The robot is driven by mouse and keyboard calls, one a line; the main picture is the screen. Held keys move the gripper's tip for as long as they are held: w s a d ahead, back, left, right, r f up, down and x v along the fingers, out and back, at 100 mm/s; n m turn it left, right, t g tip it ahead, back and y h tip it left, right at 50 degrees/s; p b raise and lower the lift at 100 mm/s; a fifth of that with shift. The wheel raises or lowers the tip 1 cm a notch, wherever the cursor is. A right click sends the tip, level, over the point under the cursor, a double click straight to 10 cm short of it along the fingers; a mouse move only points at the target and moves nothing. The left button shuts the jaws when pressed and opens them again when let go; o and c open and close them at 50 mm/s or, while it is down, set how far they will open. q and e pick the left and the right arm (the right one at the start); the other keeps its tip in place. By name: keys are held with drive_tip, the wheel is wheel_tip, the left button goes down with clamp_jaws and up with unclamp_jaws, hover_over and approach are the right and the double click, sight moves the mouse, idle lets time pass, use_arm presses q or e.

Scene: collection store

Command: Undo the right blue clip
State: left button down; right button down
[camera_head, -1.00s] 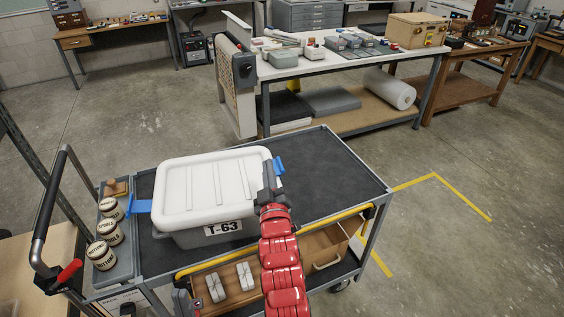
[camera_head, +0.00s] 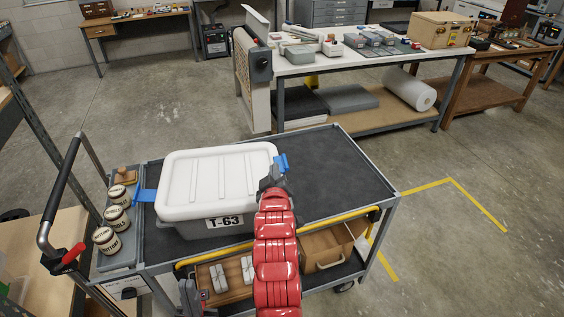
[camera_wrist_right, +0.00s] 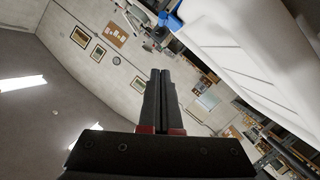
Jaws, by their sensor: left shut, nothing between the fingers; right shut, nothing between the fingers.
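A grey box (camera_head: 190,229) labelled T-63, with a white lid (camera_head: 215,180), sits on the cart. The right blue clip (camera_head: 282,162) sticks out at the lid's right side. Its lower part is hidden behind my gripper, so I cannot tell how far it is open. The left blue clip (camera_head: 145,195) sticks outward. My right gripper (camera_head: 271,177), on the red arm, is at the lid's right edge just in front of the right clip. In the wrist view its fingers (camera_wrist_right: 161,75) are together and empty, below the blue clip (camera_wrist_right: 172,20). My left gripper (camera_head: 190,296) is low at the cart's front edge, shut.
The cart top (camera_head: 335,170) is clear right of the box. Several labelled jars (camera_head: 116,218) stand in a tray on the left. A yellow rail (camera_head: 345,220) runs along the cart's front.

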drive_tip(key=p, duration=0.2)
hover_over(286, 166)
drive_tip(key=a, duration=0.3)
drive_tip(key=shift+s+a+f, duration=0.2)
drive_tip(key=shift+s+f, duration=0.15)
drive_tip(key=shift+f, duration=0.3)
drive_tip(key=shift+w+d+f+p, duration=0.1)
drive_tip(key=shift+d+f+p, duration=0.3)
drive_tip(key=shift+f, duration=0.2)
drive_tip(key=shift+w+d+f+p, duration=0.1)
drive_tip(key=shift+d+f+p, duration=0.15)
drive_tip(key=shift+f+p, duration=0.25)
drive_tip(key=shift+d+f, duration=0.35)
drive_tip(key=shift+f, duration=0.45)
drive_tip(key=shift+d+r, duration=0.1)
drive_tip(key=shift+d, duration=0.05)
drive_tip(key=shift+d, duration=0.1)
drive_tip(key=shift+w+d+m, duration=0.1)
drive_tip(key=shift+d+m, duration=0.15)
drive_tip(key=shift+m, duration=0.05)
drive_tip(key=shift+d+m+y, duration=0.25)
drive_tip(key=shift+m+y, duration=0.05)
